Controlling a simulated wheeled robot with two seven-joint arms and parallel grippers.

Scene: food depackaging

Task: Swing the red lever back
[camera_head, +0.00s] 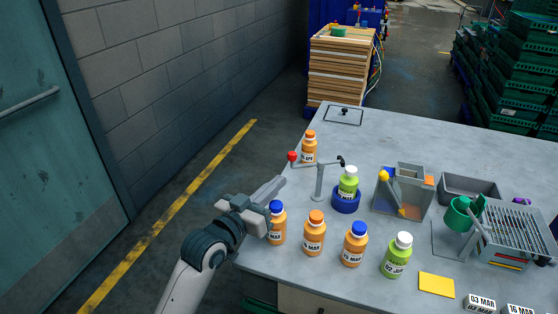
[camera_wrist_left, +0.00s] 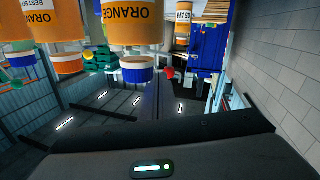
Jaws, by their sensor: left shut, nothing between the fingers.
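The lever (camera_head: 319,180) is a grey post with a crossbar. Its red ball knob (camera_head: 292,156) is at the left end, and a black piece (camera_head: 340,160) is at the right end. In the left wrist view the red knob (camera_wrist_left: 170,73) shows small, just right of the middle. My left gripper (camera_head: 281,182) is shut and empty at the table's left edge, below and slightly left of the red knob and apart from it. It is close beside an orange bottle with a blue cap (camera_head: 277,224). My right gripper is in neither view.
A green bottle (camera_head: 349,182) stands in a blue ring holder (camera_head: 345,203) beside the lever. An orange bottle (camera_head: 309,147) stands behind it. Several bottles line the front, including a white-capped green one (camera_head: 397,256). A grey hopper (camera_head: 404,192) stands right.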

